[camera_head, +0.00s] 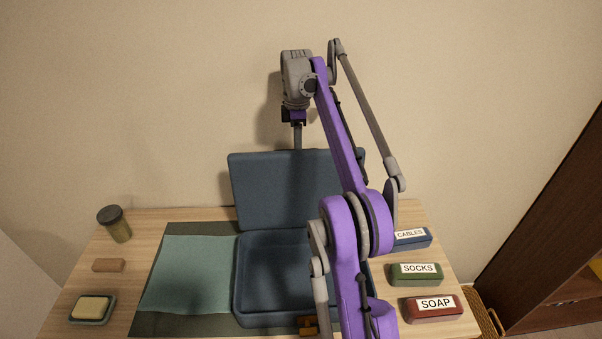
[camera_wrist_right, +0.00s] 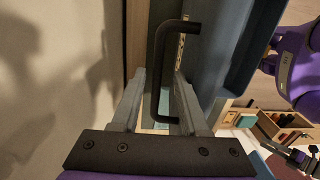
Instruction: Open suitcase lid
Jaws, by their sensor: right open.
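The blue suitcase (camera_head: 238,296) stands on the table with its lid (camera_head: 255,190) raised, nearly upright near the wall. The inside of the base looks empty, partly hidden by my right arm. My right gripper (camera_head: 298,137) points down at the lid's top edge; its tips are hidden behind the lid in the head view. In the right wrist view, the gripper (camera_wrist_right: 160,105) is open, with a dark U-shaped handle (camera_wrist_right: 157,75) between its fingers and the lid (camera_wrist_right: 210,50) to the right. I cannot tell whether the fingers touch the handle.
A teal cloth (camera_head: 190,270) lies left of the suitcase, with a jar (camera_head: 116,224), a brown block (camera_head: 108,265) and a soap dish (camera_head: 92,309) beyond. Boxes labelled CABLES (camera_head: 412,239), SOCKS (camera_head: 415,275) and SOAP (camera_head: 433,309) are on the right. The wall is close behind.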

